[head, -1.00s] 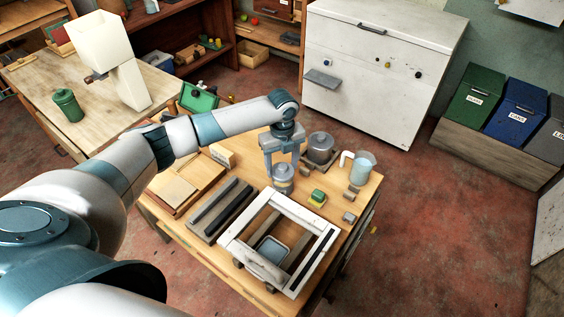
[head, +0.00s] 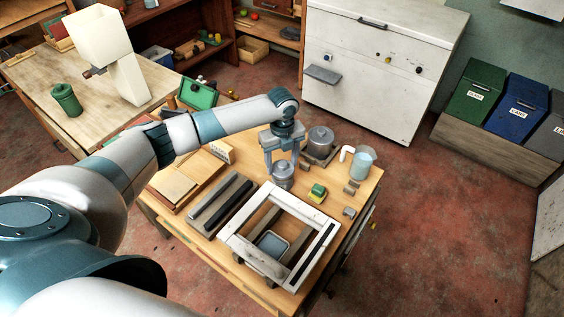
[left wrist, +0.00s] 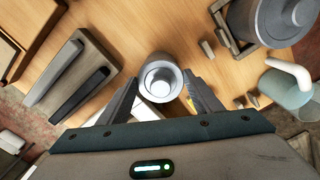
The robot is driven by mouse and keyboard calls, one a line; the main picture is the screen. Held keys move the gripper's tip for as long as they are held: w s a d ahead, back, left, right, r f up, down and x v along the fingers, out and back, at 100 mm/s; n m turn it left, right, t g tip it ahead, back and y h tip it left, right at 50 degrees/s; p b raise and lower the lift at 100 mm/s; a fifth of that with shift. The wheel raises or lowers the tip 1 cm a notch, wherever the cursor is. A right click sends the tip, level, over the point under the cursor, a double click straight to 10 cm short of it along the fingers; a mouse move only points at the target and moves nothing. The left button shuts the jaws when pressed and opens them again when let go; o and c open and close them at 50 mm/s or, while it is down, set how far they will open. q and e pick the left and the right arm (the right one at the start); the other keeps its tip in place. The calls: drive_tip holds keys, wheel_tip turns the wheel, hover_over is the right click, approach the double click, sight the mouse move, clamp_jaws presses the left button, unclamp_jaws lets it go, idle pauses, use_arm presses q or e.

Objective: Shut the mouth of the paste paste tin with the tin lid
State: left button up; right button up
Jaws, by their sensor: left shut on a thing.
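The paste tin (head: 283,184) is a small grey metal tin standing upright on the wooden workbench. The tin lid (head: 281,169) is grey metal with a round knob, and it is at the tin's mouth. My left gripper (head: 282,161) points straight down and is shut on the tin lid. The left wrist view shows the round lid (left wrist: 160,78) from above between the fingertips (left wrist: 161,90). It covers the mouth in that view, and I cannot tell whether it is fully seated. My right gripper is not in view.
A larger grey pot (head: 320,141) stands just behind right, with a clear jug (head: 362,162) to its right. A green and yellow block (head: 317,192) is close at the right. A white frame (head: 240,237) and a grey bar holder (head: 208,219) lie in front.

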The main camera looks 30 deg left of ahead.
use_arm(q)
drive_tip(key=shift+f+b, duration=0.45)
drive_tip(key=shift+f, duration=0.6)
idle(0.4)
drive_tip(key=o, duration=1.2)
drive_tip(key=shift+r, duration=0.1)
wheel_tip(320, 180, up, 17)
drive_tip(key=b, duration=0.4)
drive_tip(key=shift+r, duration=0.15)
